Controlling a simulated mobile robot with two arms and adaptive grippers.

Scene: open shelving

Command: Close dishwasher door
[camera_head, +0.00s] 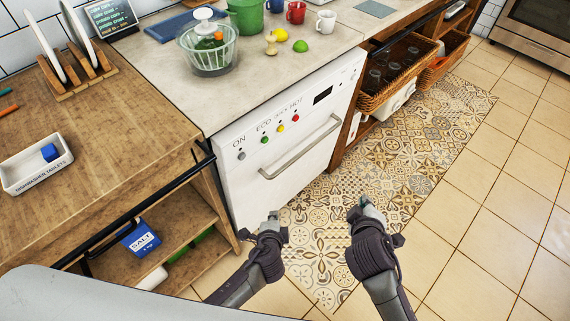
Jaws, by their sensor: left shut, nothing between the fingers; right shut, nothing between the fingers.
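The white dishwasher (263,180) stands under the stone counter in the middle of the view. Its front looks upright and in line with the cabinet, with a metal bar handle (300,148) across it. A control strip with coloured buttons and a dark display (323,95) runs along its top. My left gripper (271,218) is shut and empty, low in front of the dishwasher's lower part. My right gripper (361,203) is shut and empty, over the patterned floor, to the right of the left one. Neither appears to touch the door.
A wooden counter (95,130) with open shelves stands at the left, holding a tablet tray (36,166) and a salt box (139,238). Wicker baskets (397,72) fill the shelving at the right. The patterned floor (400,165) in front is clear.

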